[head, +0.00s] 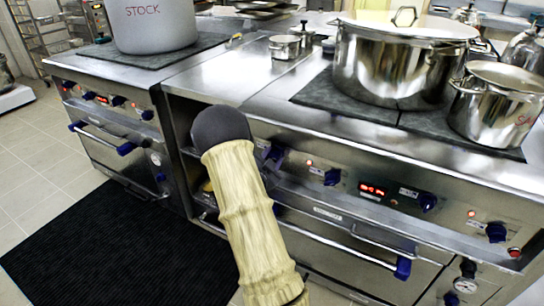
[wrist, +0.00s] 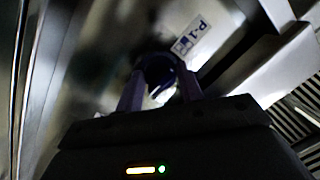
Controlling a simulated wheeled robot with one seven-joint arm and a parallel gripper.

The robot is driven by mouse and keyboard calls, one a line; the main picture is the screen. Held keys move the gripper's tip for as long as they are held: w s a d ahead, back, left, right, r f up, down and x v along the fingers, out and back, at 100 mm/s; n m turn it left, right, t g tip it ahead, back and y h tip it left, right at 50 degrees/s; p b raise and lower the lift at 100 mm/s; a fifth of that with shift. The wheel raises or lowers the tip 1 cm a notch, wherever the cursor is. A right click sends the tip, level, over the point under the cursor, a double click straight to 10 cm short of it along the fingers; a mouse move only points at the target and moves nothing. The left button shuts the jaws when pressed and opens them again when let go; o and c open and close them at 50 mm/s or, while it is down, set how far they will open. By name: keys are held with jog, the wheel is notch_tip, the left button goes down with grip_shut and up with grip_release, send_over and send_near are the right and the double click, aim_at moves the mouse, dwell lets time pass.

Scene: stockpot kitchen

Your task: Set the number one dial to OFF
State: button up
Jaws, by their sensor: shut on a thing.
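The number one dial (wrist: 161,72) is a dark blue knob in the wrist view, between my two fingers and beside a tilted label (wrist: 190,38) reading "P-1". My gripper (wrist: 161,90) is shut on this dial. The view is dark and blurred, so I cannot read the dial's setting. In the head view my arm covers most of this spot, and my gripper is largely hidden behind it. A bit of dark blue shows just right of the arm, too small to tell whether it is dial or finger.
More blue dials (head: 332,177) (head: 428,202) (head: 496,232) line the front panel, with a red display (head: 372,189) between two of them. An oven handle (head: 335,248) sticks out below. Pots (head: 395,70) stand on the stove above. A black mat (head: 110,245) covers the floor at left.

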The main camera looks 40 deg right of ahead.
jog(key=n+p, duration=0.3)
jog(key=n, duration=0.2)
jog(key=shift+r+g, duration=0.15)
jog(key=shift+g, duration=0.15)
jog(key=n+g+p, duration=0.1)
jog(key=n+p, duration=0.2)
jog(key=n, duration=0.1)
jog(key=shift+p, duration=0.4)
jog(key=n+p, duration=0.3)
jog(key=n, duration=0.1)
jog(key=shift+r+g, duration=0.1)
jog(key=shift+g, duration=0.2)
jog(key=shift+n+g+p, duration=0.3)
jog(key=shift+n+p, duration=0.65)
jog(key=shift+n, duration=1.25)
jog(key=shift+w, duration=0.1)
jog(key=o, duration=1)
jog(key=shift+c, duration=0.2)
jog(key=shift+a, duration=0.15)
